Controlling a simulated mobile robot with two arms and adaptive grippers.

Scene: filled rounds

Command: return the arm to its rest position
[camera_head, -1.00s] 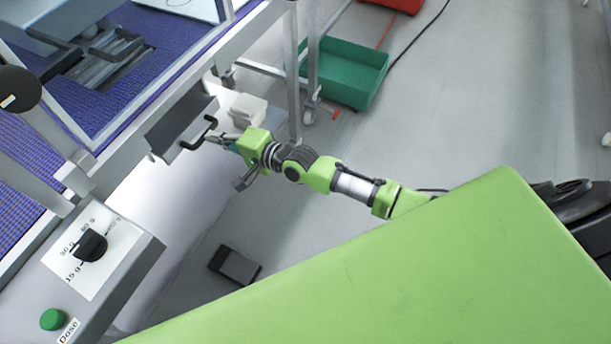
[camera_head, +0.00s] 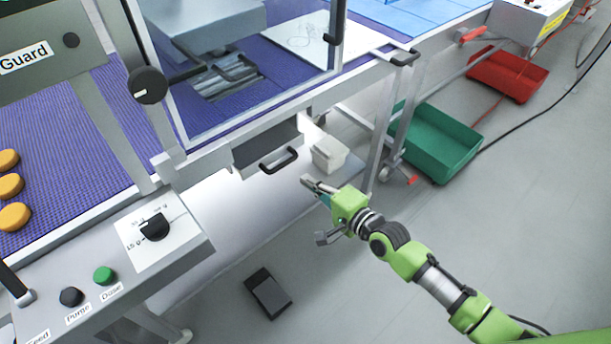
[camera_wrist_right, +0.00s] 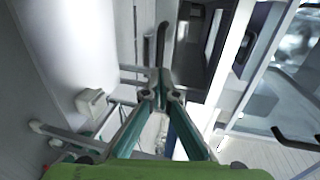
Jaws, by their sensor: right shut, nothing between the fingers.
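My right arm reaches in from the lower right in the head view. Its right gripper (camera_head: 308,184) is shut and empty, a little below and to the right of a grey drawer (camera_head: 262,147) under the machine. The drawer's black handle (camera_head: 279,160) is apart from the fingers in the head view. In the wrist view the right gripper (camera_wrist_right: 162,88) shows with its fingertips together and nothing between them. My left gripper is not in view.
The machine's frame leg (camera_head: 382,130) stands right of the gripper. A white container (camera_head: 329,154) is just beyond it. A green bin (camera_head: 440,140) and a red bin (camera_head: 507,76) sit on the floor farther right. A dark pedal (camera_head: 269,293) lies below. Floor between is clear.

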